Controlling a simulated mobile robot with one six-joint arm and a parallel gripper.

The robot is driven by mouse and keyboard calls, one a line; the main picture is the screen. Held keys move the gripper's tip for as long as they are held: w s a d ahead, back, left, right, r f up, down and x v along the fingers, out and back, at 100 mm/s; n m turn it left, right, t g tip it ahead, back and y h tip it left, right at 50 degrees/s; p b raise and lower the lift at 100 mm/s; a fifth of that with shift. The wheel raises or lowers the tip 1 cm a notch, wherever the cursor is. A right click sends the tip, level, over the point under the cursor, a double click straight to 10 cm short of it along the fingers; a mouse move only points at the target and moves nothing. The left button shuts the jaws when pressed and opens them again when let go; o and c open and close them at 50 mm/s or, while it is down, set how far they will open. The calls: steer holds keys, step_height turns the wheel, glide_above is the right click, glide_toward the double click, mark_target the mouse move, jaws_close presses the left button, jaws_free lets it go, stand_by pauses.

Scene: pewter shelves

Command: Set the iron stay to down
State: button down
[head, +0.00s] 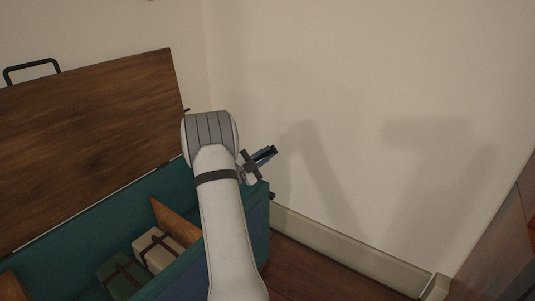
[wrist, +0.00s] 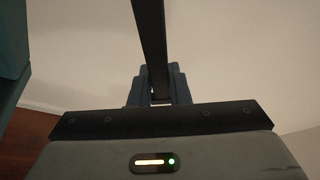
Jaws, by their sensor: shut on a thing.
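The iron stay (wrist: 150,45) is a dark straight bar in the wrist view, running from the top edge down between my fingers. My gripper (wrist: 159,88) is shut on it. In the head view my gripper (head: 262,156) is to the right of the open wooden lid (head: 95,140), above the right end of the teal chest (head: 90,225). A short dark end shows at the fingers there, and my arm hides most of the stay. The lid stands raised and tilted, with a black handle (head: 32,67) on its upper edge.
Inside the chest are a wooden divider (head: 174,222), a cream strapped box (head: 158,250) and a green strapped box (head: 122,277). A pale wall (head: 370,80) with a skirting board (head: 340,250) stands behind. A reddish-brown cabinet (head: 500,245) is at the right.

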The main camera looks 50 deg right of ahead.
steer(key=c, duration=1.6)
jaws_free()
steer(key=shift+w+a+f, duration=0.1)
steer(key=shift+w+f, duration=0.05)
steer(key=shift+w, duration=0.05)
steer(key=shift+c, duration=0.2)
steer(key=shift+o, duration=1.4)
steer(key=shift+s, duration=0.15)
steer(key=p+v, duration=0.2)
steer(key=v, duration=0.5)
steer(key=shift+a+p, duration=0.25)
steer(key=shift+p, duration=0.05)
steer(key=shift+f, duration=0.1)
